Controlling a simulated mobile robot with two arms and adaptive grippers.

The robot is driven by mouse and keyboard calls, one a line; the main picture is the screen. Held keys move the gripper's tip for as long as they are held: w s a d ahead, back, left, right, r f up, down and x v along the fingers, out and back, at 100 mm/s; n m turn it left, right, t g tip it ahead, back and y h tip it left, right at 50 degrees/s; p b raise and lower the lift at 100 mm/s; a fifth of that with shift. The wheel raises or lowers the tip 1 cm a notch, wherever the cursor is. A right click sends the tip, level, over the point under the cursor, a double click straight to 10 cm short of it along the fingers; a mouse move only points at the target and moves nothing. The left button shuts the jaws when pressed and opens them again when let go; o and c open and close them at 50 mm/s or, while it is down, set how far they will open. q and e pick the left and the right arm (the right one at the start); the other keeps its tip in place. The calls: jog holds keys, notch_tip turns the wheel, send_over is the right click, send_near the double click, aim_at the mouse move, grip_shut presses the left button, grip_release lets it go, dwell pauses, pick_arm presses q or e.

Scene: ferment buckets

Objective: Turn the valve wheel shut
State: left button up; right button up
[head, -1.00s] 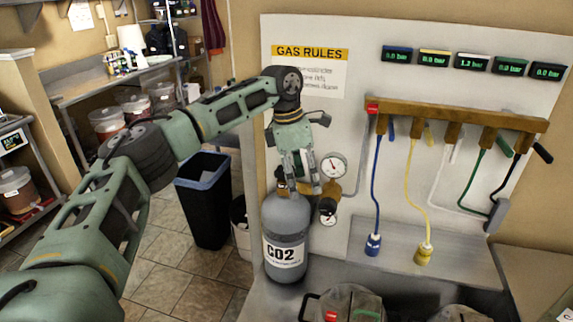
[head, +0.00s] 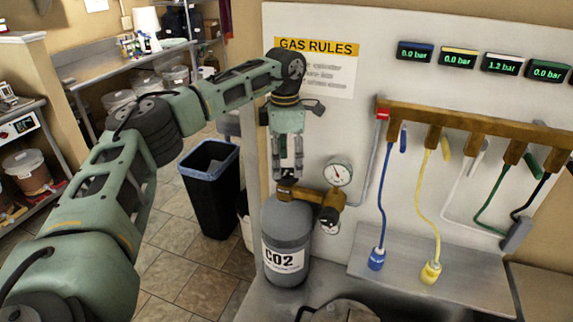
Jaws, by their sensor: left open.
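The grey CO2 cylinder (head: 286,232) stands upright on the steel bench against the white panel. Brass valve fittings (head: 312,195) sit on its top, joined to a round gauge (head: 337,174). My left gripper (head: 288,172) points down directly above the cylinder top, fingers open. The fingertips are at the dark valve wheel (head: 286,184), which is small and partly hidden by them; I cannot tell whether they touch it. My right gripper is out of view.
A brass manifold (head: 460,125) with coloured handles and hoses is on the panel to the right, under several pressure displays. A lower gauge (head: 329,227) sits beside the cylinder. A black bin (head: 210,195) stands on the floor at left.

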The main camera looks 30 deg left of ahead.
aim_at(286, 173)
pick_arm(q)
notch_tip(286, 173, down, 2)
jog(key=shift+w+f, duration=0.1)
jog(key=shift+f, duration=0.05)
jog(key=shift+w+f+p, duration=0.1)
jog(key=shift+f+p, duration=0.2)
jog(key=shift+f, duration=0.15)
jog(key=shift+c, duration=0.4)
jog(key=c, duration=1)
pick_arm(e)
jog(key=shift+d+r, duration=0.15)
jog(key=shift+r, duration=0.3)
